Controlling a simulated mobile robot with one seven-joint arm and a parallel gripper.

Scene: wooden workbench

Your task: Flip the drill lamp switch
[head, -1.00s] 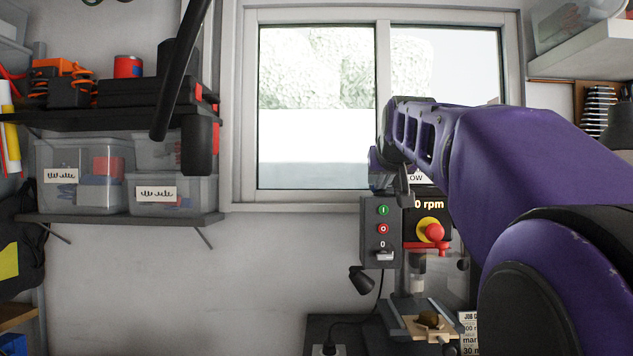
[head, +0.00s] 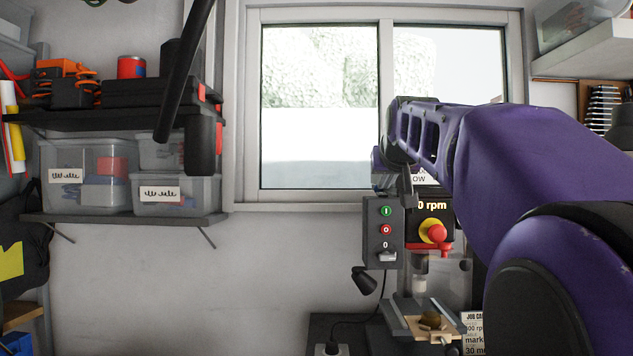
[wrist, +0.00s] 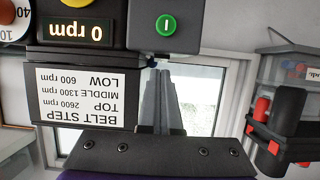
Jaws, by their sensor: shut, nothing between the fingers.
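The drill press (head: 420,255) stands below the window, with a grey switch box (head: 369,238) on its left side. The box carries a green button (head: 386,211), a red button and, at its bottom, a pale switch (head: 387,257) beside a "0" mark. A black lamp head (head: 363,280) hangs below the box. My gripper (head: 407,203) is just above the box's upper right edge. In the upside-down wrist view, its shut, empty fingers (wrist: 161,75) point towards the box near the green button (wrist: 166,25); contact cannot be told. The pale switch is outside the wrist view.
A belt step label (wrist: 80,96) is next to my fingers. A vise (head: 425,318) holds a workpiece below.

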